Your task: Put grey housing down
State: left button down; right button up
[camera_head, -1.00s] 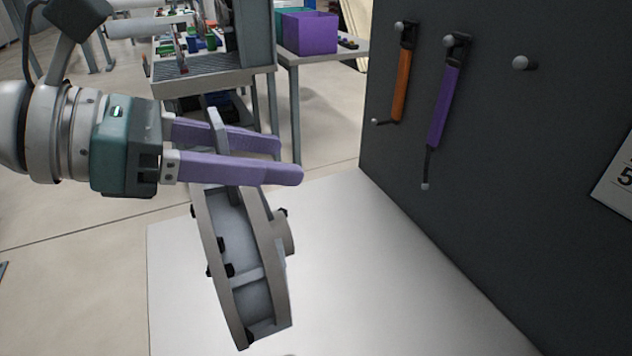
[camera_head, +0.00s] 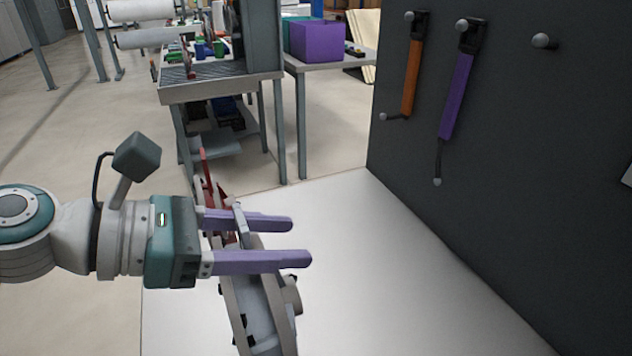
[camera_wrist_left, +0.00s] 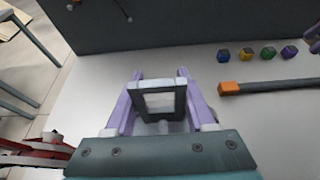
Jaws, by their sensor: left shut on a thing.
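The grey housing (camera_head: 262,312) hangs upright below my left gripper (camera_head: 300,241) in the head view, over the left part of the white table (camera_head: 350,260). The purple fingers are shut on its narrow upper end. Its lower part runs out of the bottom of the head view, so I cannot tell whether it touches the table. In the left wrist view, my left gripper (camera_wrist_left: 160,85) has the square frame-like end of the housing (camera_wrist_left: 160,100) between its fingers.
A dark pegboard (camera_head: 500,130) stands along the table's right side, with an orange-handled tool (camera_head: 410,75) and a purple-handled tool (camera_head: 456,95) hanging. A red part (camera_head: 212,190) is behind the housing. In the wrist view, several coloured cubes (camera_wrist_left: 246,54) and an orange-tipped rod (camera_wrist_left: 270,87) lie on the table.

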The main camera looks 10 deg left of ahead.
pick_arm(q)
jog(key=shift+r, duration=0.1)
jog(key=shift+c, duration=1.2)
grip_release()
jog(key=shift+f, duration=0.2)
